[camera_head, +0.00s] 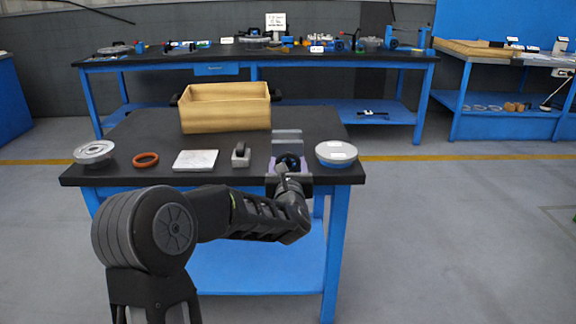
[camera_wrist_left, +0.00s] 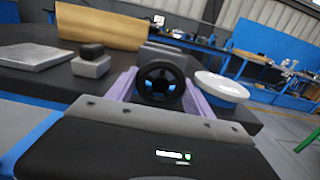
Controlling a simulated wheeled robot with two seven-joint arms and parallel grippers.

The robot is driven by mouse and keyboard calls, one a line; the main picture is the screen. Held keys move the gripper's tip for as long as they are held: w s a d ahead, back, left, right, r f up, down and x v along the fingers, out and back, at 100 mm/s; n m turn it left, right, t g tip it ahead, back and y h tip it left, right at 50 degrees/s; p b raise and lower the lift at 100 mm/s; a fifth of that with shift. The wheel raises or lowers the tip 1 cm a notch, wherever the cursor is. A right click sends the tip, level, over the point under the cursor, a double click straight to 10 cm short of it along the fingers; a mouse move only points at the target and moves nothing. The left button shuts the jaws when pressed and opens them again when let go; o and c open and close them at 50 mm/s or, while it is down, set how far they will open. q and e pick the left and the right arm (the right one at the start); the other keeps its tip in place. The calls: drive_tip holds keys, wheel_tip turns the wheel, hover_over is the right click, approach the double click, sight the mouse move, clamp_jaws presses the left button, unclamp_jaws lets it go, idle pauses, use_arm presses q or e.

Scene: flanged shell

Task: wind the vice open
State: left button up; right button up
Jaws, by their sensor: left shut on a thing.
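My left gripper (camera_head: 289,166) reaches the front of the vice and is shut on the handwheel. My right gripper is not in view.
On the table (camera_head: 130,127) lie a grey flanged part (camera_head: 94,152), an orange ring (camera_head: 146,159), a pale plate (camera_head: 195,160) and a small grey block (camera_head: 240,158) left of the vice. A white-and-blue round part (camera_head: 336,152) sits close right. A wooden box (camera_head: 226,112) stands behind.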

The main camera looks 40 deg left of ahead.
use_arm(q)
drive_tip(key=shift+f, duration=0.1)
drive_tip(key=m+b, duration=0.2)
drive_tip(key=b, duration=0.1)
drive_tip(key=shift+f+m, duration=0.1)
drive_tip(key=shift+m, duration=0.2)
drive_tip(key=m+b, duration=0.2)
drive_tip(key=m, duration=0.3)
drive_tip(key=m+b, duration=0.1)
drive_tip(key=m, duration=0.1)
drive_tip(key=shift+s+a+r, duration=0.1)
drive_tip(key=shift+r, duration=0.1)
drive_tip(key=shift+m, duration=1.9)
drive_tip(key=o, duration=1.3)
drive_tip(key=shift+o, duration=0.4)
